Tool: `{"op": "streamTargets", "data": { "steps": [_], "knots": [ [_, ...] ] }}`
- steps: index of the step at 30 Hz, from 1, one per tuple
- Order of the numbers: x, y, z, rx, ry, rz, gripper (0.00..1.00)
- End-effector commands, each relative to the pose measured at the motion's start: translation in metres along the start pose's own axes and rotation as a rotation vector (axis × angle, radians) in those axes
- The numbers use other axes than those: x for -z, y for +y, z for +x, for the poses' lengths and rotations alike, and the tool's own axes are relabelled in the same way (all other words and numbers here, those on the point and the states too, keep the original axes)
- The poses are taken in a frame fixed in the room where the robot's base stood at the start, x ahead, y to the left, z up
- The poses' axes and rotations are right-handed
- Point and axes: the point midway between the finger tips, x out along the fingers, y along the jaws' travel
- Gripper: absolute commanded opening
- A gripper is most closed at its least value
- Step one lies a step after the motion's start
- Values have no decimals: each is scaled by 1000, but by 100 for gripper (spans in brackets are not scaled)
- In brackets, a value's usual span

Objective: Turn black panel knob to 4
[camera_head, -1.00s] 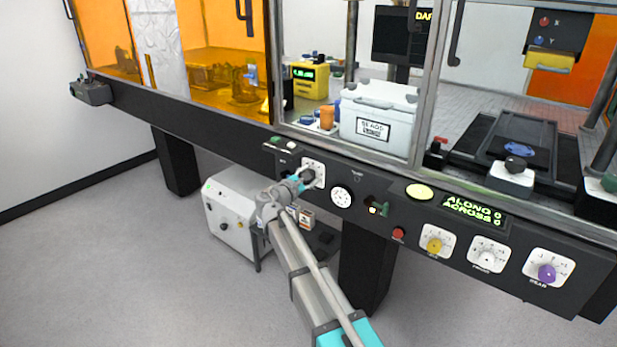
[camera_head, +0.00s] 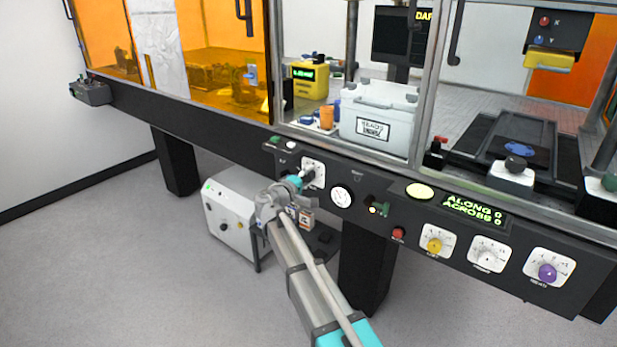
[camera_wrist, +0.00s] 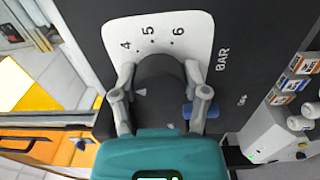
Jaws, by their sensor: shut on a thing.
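The black panel knob (camera_wrist: 158,82) sits on a white dial plate (camera_wrist: 190,25) marked 4, 5 and 6 in the wrist view. A small white triangular mark shows on the knob's left side. My gripper (camera_wrist: 160,88) has one finger on each side of the knob and is shut on it. The teal gripper body covers the lower part of the dial, so other numbers are hidden. In the head view the white dial plate (camera_head: 318,170) shows at the panel's left part, with my gripper (camera_head: 303,178) at it and the knob mostly hidden.
A round gauge (camera_head: 341,197) is just right of the dial. Further right are a red button (camera_head: 398,234) and the yellow (camera_head: 434,245), white (camera_head: 486,258) and purple (camera_head: 547,272) knobs. A white cabinet (camera_head: 232,222) stands below the panel.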

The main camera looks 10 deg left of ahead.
Motion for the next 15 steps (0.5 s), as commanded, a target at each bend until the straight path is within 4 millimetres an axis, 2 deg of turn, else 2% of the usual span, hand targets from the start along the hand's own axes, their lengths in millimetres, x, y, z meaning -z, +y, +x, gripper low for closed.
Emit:
{"op": "streamTargets", "data": {
  "steps": [6,15],
  "knots": [
    [1,0,1,-3,-6,198,11],
    [1,0,2,-4,-11,401,11]
  ]
}}
